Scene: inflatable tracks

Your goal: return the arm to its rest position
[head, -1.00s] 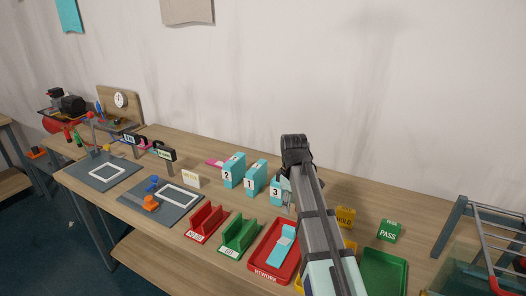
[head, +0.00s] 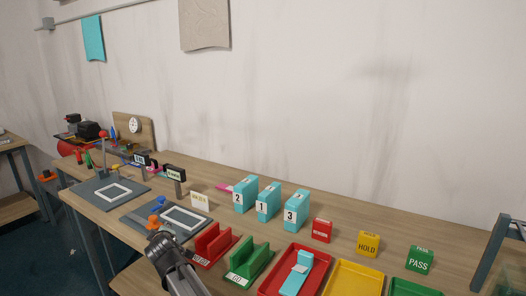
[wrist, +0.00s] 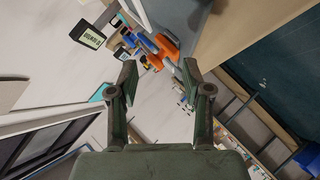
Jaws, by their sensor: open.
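My arm (head: 176,266) reaches up from the bottom edge of the head view, left of the centre, in front of the near edge of the bench. The jaws cannot be made out there. In the wrist view my gripper (wrist: 158,70) has its two fingers well apart with nothing between them. Beyond the fingertips the wrist view shows an orange part (wrist: 166,46) and a dark sign (wrist: 87,34), both apart from the fingers.
On the bench stand blue numbered boxes (head: 268,200), a red holder (head: 213,244), a green holder (head: 250,262), and a red tray (head: 270,282) holding a light-blue piece (head: 298,272). A yellow tray (head: 352,281) is beside it. Grey mats (head: 110,203) lie at left.

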